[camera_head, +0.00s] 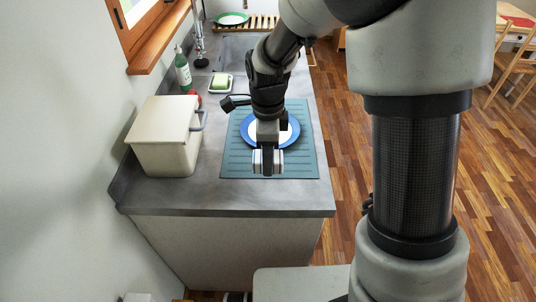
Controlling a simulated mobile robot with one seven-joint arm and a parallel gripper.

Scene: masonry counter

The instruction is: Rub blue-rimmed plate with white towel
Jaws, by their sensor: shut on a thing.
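The blue-rimmed plate (292,139) lies on a teal ridged mat (231,160) on the grey counter. Its white middle is partly hidden by my arm and gripper. My gripper (267,168) points down over the near edge of the plate. It is shut on a small white cloth with grey stripes, the white towel (257,161), which shows on both sides of the fingers. I cannot tell whether the towel touches the plate or the mat.
A cream lidded box (163,143) with a grey handle stands left of the mat. Behind it are a red item (196,97), a green bottle (183,70) and a green-and-white sponge dish (221,83). A green-rimmed plate (232,18) sits at the far end. The counter's near strip (225,197) is clear.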

